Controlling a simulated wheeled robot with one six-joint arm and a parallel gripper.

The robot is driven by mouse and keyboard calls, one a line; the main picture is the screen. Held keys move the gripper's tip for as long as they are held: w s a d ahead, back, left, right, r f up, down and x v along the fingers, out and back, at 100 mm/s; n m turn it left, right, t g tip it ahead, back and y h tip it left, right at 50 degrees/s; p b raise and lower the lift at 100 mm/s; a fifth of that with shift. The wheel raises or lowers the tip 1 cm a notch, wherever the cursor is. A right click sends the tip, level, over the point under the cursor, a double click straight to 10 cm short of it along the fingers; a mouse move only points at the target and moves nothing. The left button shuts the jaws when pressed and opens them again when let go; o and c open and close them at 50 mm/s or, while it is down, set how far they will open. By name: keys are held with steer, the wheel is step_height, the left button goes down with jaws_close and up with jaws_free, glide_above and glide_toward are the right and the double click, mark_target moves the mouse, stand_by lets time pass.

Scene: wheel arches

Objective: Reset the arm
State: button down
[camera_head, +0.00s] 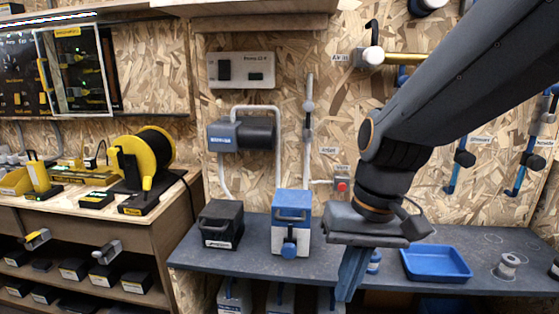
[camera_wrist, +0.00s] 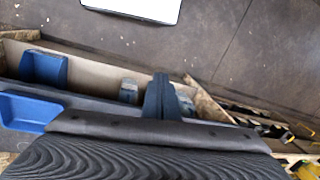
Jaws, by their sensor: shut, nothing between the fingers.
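My gripper (camera_head: 350,272) hangs at the end of my arm in front of the grey bench's front edge, pointing down. Its blue-grey fingers are shut together with nothing between them. In the wrist view the shut fingers (camera_wrist: 161,98) stick out past the dark wrist housing, over the bench edge and the floor. In the head view my arm comes in from the upper right and hides part of the wall and bench behind it.
The grey bench (camera_head: 455,290) bears a black box (camera_head: 221,225), a blue and white box (camera_head: 291,225), a blue tray (camera_head: 436,262) and a grey spool (camera_head: 508,266). A yellow cable reel (camera_head: 140,160) stands on the left bench. Dark open floor (camera_wrist: 215,40) shows in the wrist view.

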steer(key=s+d+r+h+p, duration=0.1)
steer(key=s+d+r+p, duration=0.2)
steer(key=d+r+p, duration=0.4)
steer(key=shift+s+d+m+h+p, duration=0.2)
steer(key=shift+d+m+h+p, duration=0.25)
steer(key=shift+p, duration=4.25)
steer(key=shift+d, duration=0.1)
steer(key=shift+r+n, duration=0.15)
steer(key=shift+n, duration=0.1)
